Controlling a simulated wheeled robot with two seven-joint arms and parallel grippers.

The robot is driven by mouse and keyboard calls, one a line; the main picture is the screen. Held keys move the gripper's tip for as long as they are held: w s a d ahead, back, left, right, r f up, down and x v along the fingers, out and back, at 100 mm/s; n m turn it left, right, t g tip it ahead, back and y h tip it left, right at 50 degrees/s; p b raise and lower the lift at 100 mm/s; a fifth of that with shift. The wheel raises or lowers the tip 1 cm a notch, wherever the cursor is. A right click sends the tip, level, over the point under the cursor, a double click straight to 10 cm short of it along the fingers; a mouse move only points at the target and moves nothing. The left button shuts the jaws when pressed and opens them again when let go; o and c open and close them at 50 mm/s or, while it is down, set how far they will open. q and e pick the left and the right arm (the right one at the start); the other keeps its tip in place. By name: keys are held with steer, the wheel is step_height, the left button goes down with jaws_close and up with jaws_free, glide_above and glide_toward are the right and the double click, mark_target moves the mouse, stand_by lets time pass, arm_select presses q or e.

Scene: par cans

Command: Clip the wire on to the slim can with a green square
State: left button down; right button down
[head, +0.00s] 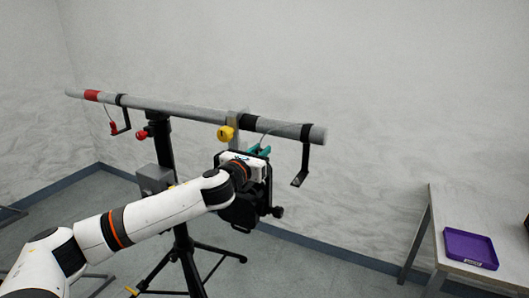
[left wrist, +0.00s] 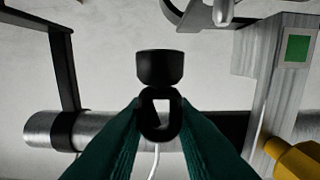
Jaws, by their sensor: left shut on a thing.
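My left gripper (head: 260,150) is just below the bar in the head view. In the left wrist view its teal fingers (left wrist: 160,135) are shut on a black ring-shaped clip (left wrist: 160,98), from which a pale wire (left wrist: 154,160) runs toward the bar. A grey slab-like piece with a green square (left wrist: 297,48) stands at the right of the left wrist view, apart from the clip. Its grey upper part (head: 236,118) and a yellow knob (head: 225,133) show on the bar in the head view. The rest of the can is hidden or cut off. My right gripper is out of view.
A long grey bar (head: 180,108) rests on a black stand (head: 163,148). Black L-shaped brackets hang from it, one right of the gripper (head: 304,165) and one at the left (head: 125,120). A purple tray (head: 470,247) lies on the table (head: 455,208) at the right.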

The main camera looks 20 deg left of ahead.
arm_select(q)
steer(key=shift+a, duration=1.55)
steer(key=shift+f+p, duration=0.4)
steer(key=shift+p, duration=0.15)
steer(key=shift+w+f+b, duration=0.1)
steer(key=shift+f+b, duration=0.25)
steer(key=shift+f, duration=0.6)
stand_by(1.4)
steer(key=c, duration=1.2)
jaws_free()
steer(key=shift+o, duration=0.2)
steer(key=shift+s+f, duration=0.1)
steer(key=shift+s, duration=0.4)
steer(key=s+b, duration=0.3)
steer(key=s, duration=0.8)
steer(key=shift+a+b, duration=0.15)
steer(key=shift+b, duration=0.15)
